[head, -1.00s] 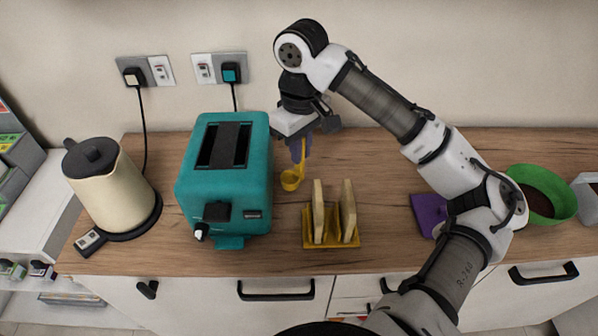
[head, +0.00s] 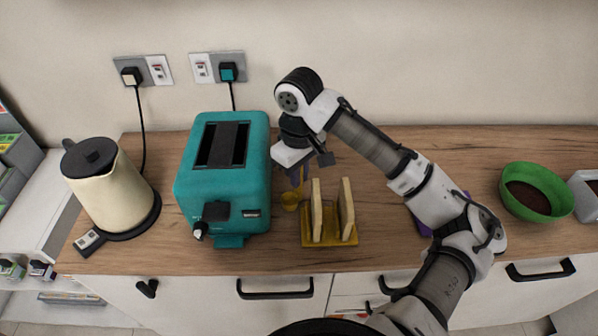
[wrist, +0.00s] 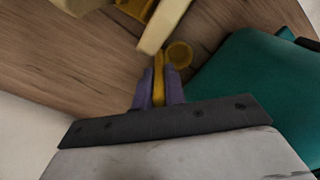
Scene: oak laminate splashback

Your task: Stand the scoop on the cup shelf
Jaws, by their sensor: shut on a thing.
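The yellow scoop (head: 290,201) is between the teal toaster and the toast rack, its round bowl low and its handle rising into my gripper (head: 298,177). In the wrist view, the purple fingers of my gripper (wrist: 159,90) are shut on the scoop's handle, and the scoop's bowl (wrist: 180,55) shows beyond the fingertips. In the head view the wrist partly hides the handle. I cannot tell whether the bowl touches the counter. I cannot make out a cup shelf in these frames.
The teal toaster (head: 251,180) stands close left of the scoop. A yellow toast rack (head: 329,240) holding upright slices stands close right. A cream kettle (head: 107,200) is far left. A green bowl (head: 540,205) is far right. A purple thing (head: 424,227) is mostly hidden behind my arm.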

